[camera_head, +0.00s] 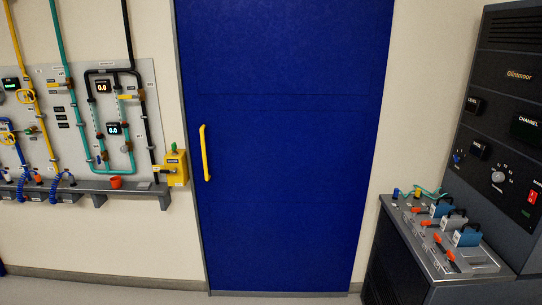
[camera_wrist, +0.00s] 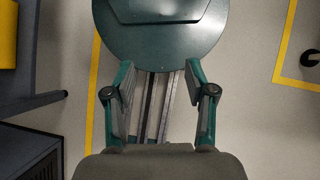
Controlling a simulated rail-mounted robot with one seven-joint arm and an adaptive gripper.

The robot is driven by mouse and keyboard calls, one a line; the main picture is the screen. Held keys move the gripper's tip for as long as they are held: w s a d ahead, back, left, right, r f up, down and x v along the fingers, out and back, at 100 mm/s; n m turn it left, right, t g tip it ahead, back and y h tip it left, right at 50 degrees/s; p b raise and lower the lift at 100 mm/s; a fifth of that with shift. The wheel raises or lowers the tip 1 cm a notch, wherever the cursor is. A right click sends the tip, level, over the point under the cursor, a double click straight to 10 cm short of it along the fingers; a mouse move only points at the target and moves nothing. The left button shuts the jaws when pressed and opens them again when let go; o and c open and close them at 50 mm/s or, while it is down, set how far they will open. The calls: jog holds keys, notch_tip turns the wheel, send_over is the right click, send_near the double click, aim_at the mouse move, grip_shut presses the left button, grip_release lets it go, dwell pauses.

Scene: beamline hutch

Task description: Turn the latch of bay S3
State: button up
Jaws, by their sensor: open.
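A grey bench panel (camera_head: 486,268) at the right of the head view carries a row of bays. Orange-red latch handles (camera_head: 438,238) run along the row, and blue blocks with dark handles (camera_head: 467,236) stand behind some of them. The bay labels are too small to read, so I cannot tell which latch belongs to S3. My gripper (camera_wrist: 159,76) shows only in the wrist view. Its two fingers are spread apart with nothing between them. It points down over the floor, and no latch shows in that view.
A tall dark control cabinet (camera_head: 512,115) rises behind the bench. A blue door (camera_head: 290,150) with a yellow handle (camera_head: 206,153) fills the middle. A piping panel (camera_head: 75,115) hangs at left above a grey shelf (camera_head: 85,188). Yellow lines (camera_wrist: 282,50) mark the floor.

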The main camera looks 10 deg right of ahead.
jog(key=shift+o, duration=0.5)
jog(key=shift+s+f, duration=0.1)
jog(key=w+d+m+t+b, duration=0.1)
jog(key=w+d, duration=0.2)
jog(key=w, duration=0.4)
jog(key=w+d+r+m+t+b, duration=0.1)
jog(key=w+d, duration=0.2)
jog(key=w, duration=0.5)
jog(key=w+d+m+t+b, duration=0.1)
jog(key=w+d+t+b, duration=0.1)
jog(key=w+d, duration=0.35)
jog(key=w+d+r+m+t+b, duration=0.1)
jog(key=w+d+r, duration=0.4)
jog(key=w+d, duration=0.3)
jog(key=w+d+r+m+t+b, duration=0.1)
jog(key=w+d+r+m, duration=0.1)
jog(key=w+d+r, duration=0.6)
jog(key=m+h+b, duration=0.3)
jog(key=m+h, duration=0.1)
jog(key=m, duration=1)
send_near(438, 236)
jog(key=p+x, duration=0.1)
jog(key=x, duration=0.8)
jog(key=shift+r+p, duration=0.1)
jog(key=shift+p, duration=0.25)
